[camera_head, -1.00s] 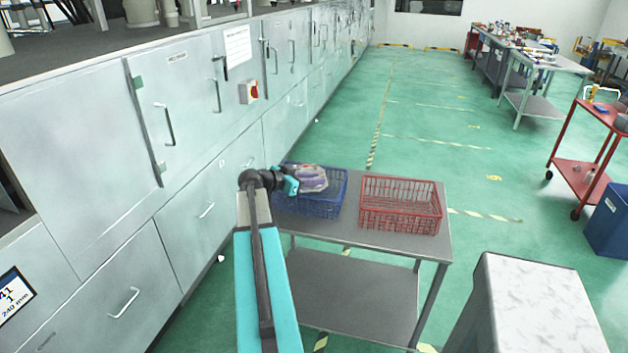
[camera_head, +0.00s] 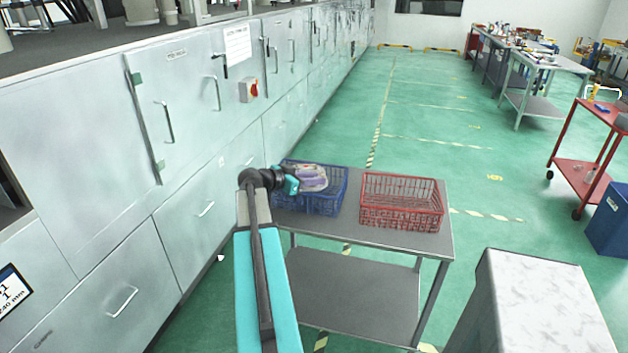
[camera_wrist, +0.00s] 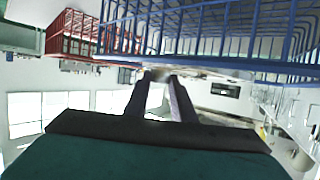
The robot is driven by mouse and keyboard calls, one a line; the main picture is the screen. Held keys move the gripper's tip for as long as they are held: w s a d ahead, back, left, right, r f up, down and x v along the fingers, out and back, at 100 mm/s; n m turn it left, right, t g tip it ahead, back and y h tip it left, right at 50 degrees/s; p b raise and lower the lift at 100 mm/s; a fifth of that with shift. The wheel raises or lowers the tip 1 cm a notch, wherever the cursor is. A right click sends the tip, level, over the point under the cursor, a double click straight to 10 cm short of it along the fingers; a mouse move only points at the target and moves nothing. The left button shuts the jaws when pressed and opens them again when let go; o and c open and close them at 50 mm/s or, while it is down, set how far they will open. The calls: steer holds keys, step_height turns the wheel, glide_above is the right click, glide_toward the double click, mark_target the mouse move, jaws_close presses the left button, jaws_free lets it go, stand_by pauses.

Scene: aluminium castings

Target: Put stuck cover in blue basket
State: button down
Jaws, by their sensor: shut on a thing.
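That view looks upside down. Most of the cover is hidden there, and I cannot tell whether it touches the basket.
A red wire basket (camera_head: 401,204) stands right of the blue one on a grey metal table (camera_head: 375,240). Grey cabinets (camera_head: 120,160) line the left side. A white-topped stand (camera_head: 530,300) is at front right. The green floor (camera_head: 420,125) beyond the table is clear.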

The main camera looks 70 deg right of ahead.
steer(key=c, duration=1.5)
jaws_free()
steer(key=shift+r+p, duration=0.35)
steer(key=shift+p, duration=0.15)
steer(key=shift+r+p, duration=0.4)
steer(key=shift+p, duration=0.3)
steer(key=shift+w+a+f+b, duration=0.1)
steer(key=shift+w+a+b, duration=0.1)
steer(key=shift+a+b, duration=0.15)
steer(key=b+v, duration=0.3)
steer(key=v, duration=0.8)
steer(key=shift+a, duration=0.1)
